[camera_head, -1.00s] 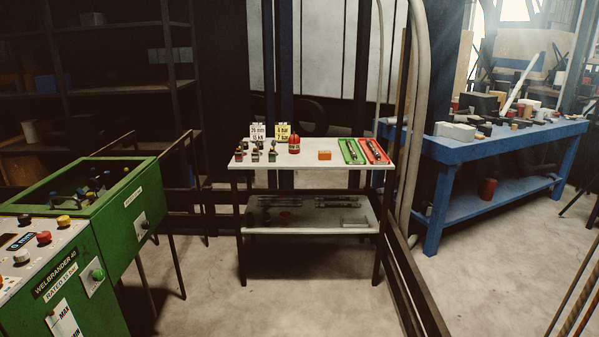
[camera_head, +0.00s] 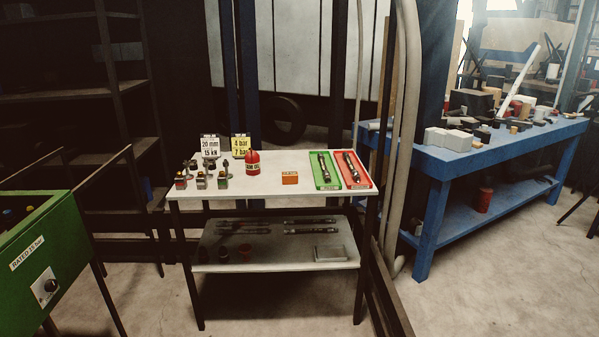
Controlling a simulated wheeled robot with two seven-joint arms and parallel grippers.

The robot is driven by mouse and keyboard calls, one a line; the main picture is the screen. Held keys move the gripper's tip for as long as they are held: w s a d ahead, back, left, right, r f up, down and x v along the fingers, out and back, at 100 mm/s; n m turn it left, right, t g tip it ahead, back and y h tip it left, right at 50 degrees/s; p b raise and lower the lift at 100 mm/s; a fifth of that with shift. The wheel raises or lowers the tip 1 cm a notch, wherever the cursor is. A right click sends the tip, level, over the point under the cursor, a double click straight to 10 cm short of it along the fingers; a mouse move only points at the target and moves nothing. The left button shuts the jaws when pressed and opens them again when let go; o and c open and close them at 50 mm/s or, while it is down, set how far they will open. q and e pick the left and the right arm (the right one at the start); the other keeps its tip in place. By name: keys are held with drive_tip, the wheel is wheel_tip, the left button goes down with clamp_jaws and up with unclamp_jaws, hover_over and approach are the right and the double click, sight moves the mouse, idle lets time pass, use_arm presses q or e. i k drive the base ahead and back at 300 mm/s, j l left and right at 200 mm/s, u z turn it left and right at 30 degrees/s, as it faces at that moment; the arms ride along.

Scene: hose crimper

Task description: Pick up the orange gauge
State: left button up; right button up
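A small orange block (camera_head: 290,178), which looks like the orange gauge, sits on the white top of the two-level table (camera_head: 262,192), right of the middle. Dark marks on its front are too small to read. It stands between a red bottle (camera_head: 252,163) on its left and a green tray (camera_head: 315,180) on its right. Nothing touches it. Neither of my grippers shows in the head view.
A red tray (camera_head: 364,182) lies beside the green one; each holds a dark hose piece. Several small fittings (camera_head: 201,181) and two sign cards stand at the left. A green machine (camera_head: 40,262) is at the left, a blue bench (camera_head: 440,165) at the right. Floor before the table is clear.

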sight(288, 178)
drive_tip(key=i+l, duration=0.15)
drive_tip(key=i+z, duration=0.1)
drive_tip(key=i, duration=0.4)
drive_tip(key=i+j+z, duration=0.15)
drive_tip(key=i, duration=0.35)
drive_tip(key=i+j+z, duration=0.1)
drive_tip(key=i, duration=0.4)
drive_tip(key=i+j+z, duration=0.1)
drive_tip(key=i+j, duration=0.2)
drive_tip(key=i, duration=0.2)
drive_tip(key=i+j+z, duration=0.15)
drive_tip(key=i, duration=0.35)
drive_tip(key=j, duration=0.1)
